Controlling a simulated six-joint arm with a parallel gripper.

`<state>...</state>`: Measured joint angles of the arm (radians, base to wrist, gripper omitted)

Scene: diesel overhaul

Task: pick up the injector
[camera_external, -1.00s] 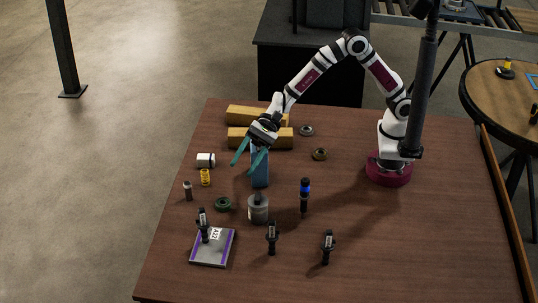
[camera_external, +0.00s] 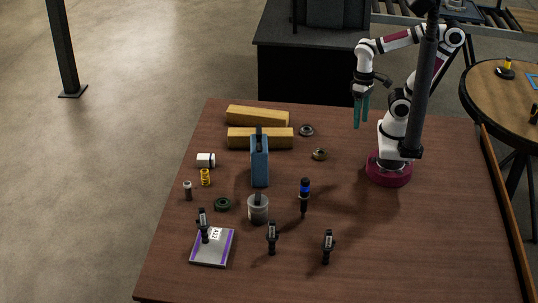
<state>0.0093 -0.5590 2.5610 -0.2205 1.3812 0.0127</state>
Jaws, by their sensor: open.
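My gripper (camera_external: 361,118) hangs open and empty with its teal fingers pointing down, above the right back part of the table, close to my base. Several dark upright parts look like injectors. One stands at the grey, purple-edged pad (camera_external: 211,253) with a label: the dark part (camera_external: 203,222). Another dark part (camera_external: 272,238) stands at the front middle, and a third (camera_external: 328,247) is to its right. A taller black part with a blue band (camera_external: 304,196) stands behind them. I cannot tell which one is the injector meant. My gripper is well away from all of them.
A tall blue block (camera_external: 260,165) with a black top stands mid-table, with a grey canister (camera_external: 258,210) in front. Two yellow-brown bars (camera_external: 258,138) lie behind. Small rings, a yellow spring (camera_external: 205,177) and a white cylinder (camera_external: 205,160) are around. The table's right side is clear.

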